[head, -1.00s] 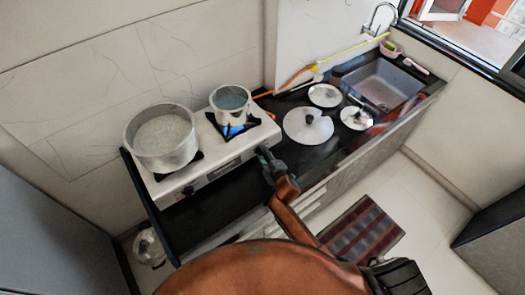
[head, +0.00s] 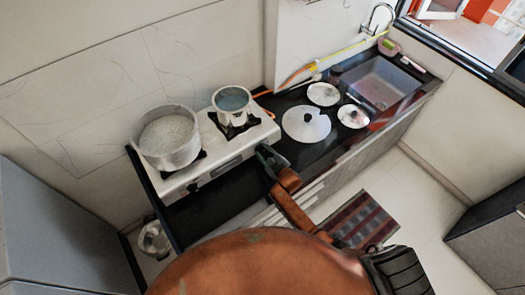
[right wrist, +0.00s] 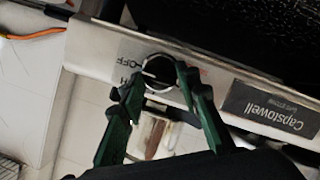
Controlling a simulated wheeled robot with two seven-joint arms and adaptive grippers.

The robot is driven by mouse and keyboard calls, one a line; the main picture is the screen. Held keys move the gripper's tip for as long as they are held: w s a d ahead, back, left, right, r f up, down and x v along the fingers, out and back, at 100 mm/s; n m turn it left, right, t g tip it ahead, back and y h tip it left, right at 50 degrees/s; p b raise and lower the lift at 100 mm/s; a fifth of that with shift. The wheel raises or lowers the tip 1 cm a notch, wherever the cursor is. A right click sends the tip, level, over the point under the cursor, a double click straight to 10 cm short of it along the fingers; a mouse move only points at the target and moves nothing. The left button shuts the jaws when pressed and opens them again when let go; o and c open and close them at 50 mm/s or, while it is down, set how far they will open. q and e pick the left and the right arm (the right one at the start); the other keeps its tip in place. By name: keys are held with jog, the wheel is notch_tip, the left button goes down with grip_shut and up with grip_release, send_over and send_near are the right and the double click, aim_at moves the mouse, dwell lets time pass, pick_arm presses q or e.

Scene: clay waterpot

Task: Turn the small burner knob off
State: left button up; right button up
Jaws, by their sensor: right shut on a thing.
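The white two-burner stove (head: 222,150) stands against the wall. Its small burner (head: 234,129), under the small pot (head: 231,98), shows no flame. My right gripper (head: 262,150) is at the stove's front right corner and hides the knob there in the head view. In the right wrist view, the small burner knob (right wrist: 158,72) is a dark disc with a bright metal rim on the front panel, beside printed "OFF" lettering. My right gripper (right wrist: 157,84) has its green fingers on either side of it and is shut on it. My left gripper is out of view.
A large pot (head: 168,138) sits on the left burner. Several metal lids, including a big one (head: 306,128), lie on the black counter right of the stove, with a sink (head: 378,82) beyond. A striped mat (head: 358,218) lies on the floor.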

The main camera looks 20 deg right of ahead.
jog(key=shift+f, duration=0.1)
jog(key=o, duration=1.2)
jog(key=shift+c, duration=0.2)
jog(key=v, duration=1.2)
